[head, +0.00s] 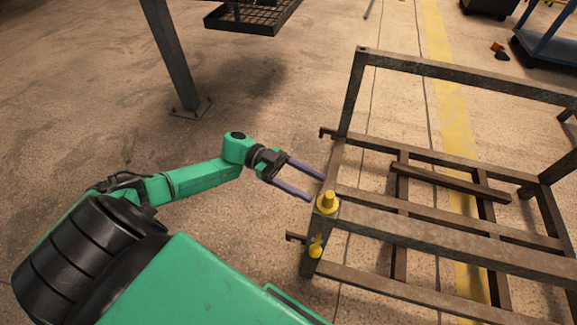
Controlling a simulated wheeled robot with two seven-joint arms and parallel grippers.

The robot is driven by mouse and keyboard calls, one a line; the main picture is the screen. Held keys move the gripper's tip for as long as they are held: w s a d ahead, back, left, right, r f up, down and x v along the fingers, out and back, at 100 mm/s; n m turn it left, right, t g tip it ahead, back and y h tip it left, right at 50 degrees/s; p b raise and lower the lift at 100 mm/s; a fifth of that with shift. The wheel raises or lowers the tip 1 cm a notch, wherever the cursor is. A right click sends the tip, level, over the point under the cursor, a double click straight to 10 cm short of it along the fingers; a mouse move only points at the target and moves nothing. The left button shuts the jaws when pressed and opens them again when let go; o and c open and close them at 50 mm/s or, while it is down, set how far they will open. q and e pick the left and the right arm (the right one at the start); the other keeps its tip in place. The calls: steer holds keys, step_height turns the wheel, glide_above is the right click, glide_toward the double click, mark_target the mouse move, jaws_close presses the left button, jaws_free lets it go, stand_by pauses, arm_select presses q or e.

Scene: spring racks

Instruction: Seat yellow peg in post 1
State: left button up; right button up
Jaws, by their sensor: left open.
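A yellow peg (327,201) stands upright at the top of the near-left corner post (311,262) of a brown metal rack (420,232). Its wide collar is at the post top; its lower part is hidden, so I cannot tell how deep it sits. No post number can be read. My left gripper (315,186) is open and empty, its two fingers pointing toward the peg from the upper left. The fingertips look close to the peg but apart from it. My right gripper is not in view.
A second yellow piece (315,251) is on the side of the same post, lower down. A grey column (172,55) stands at upper left, and a dark mesh tray (250,17) is at the top. A blue cart (550,47) is at upper right.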

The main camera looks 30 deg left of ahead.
arm_select(q)
steer(key=a+b, duration=0.1)
steer(key=a, duration=0.5)
steer(key=shift+w+d, duration=0.1)
steer(key=shift+w, duration=0.05)
